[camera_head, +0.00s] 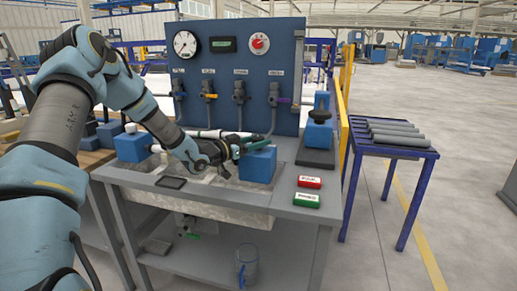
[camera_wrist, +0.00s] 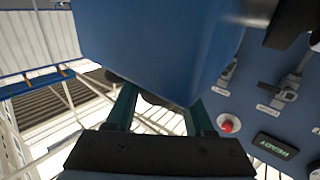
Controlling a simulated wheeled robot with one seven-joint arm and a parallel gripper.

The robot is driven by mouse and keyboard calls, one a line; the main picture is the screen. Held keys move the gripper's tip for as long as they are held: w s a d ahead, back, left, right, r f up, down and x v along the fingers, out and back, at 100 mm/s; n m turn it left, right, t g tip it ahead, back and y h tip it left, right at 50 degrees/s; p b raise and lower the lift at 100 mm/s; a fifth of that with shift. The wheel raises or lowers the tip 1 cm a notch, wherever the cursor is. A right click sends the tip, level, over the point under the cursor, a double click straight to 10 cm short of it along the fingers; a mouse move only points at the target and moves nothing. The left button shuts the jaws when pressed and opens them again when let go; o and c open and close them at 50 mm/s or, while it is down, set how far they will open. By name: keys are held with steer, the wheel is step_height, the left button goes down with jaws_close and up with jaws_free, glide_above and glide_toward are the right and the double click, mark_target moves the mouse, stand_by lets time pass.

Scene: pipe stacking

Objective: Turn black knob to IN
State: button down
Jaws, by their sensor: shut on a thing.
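My gripper (camera_head: 243,144) is at the top of the blue block (camera_head: 258,165) on the right side of the bench. In the wrist view, the blue block (camera_wrist: 160,45) fills the upper middle. The two dark green fingers (camera_wrist: 160,112) reach to its edge, one on each side of a small dark piece (camera_wrist: 152,98), which seems to be the black knob. The gripper is shut on it. Most of the knob is hidden by the block and fingers, so its setting and any IN mark cannot be read.
A blue panel (camera_head: 285,50) with gauges and several valves stands behind. A second blue block (camera_head: 132,147) is at left. At right are a black-topped blue fixture (camera_head: 320,115), a red box (camera_head: 309,182), a green box (camera_head: 306,200) and a pipe table (camera_head: 372,150).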

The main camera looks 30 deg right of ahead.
steer(key=m+g, duration=0.2)
steer(key=g, duration=0.2)
steer(key=m+g+b, duration=0.1)
steer(key=m+g, duration=0.2)
steer(key=shift+g, duration=0.4)
steer(key=shift+r+m+g+y+b, duration=0.1)
steer(key=shift+m+g+y+b, duration=0.35)
steer(key=shift+m+g+y, duration=0.55)
steer(key=shift+r+g+h, duration=0.15)
steer(key=shift+g+h, duration=0.15)
steer(key=shift+c, duration=1.4)
jaws_free()
steer(key=b+v, duration=0.2)
steer(key=v, duration=0.8)
steer(key=shift+a, duration=0.3)
steer(key=shift+w, duration=0.15)
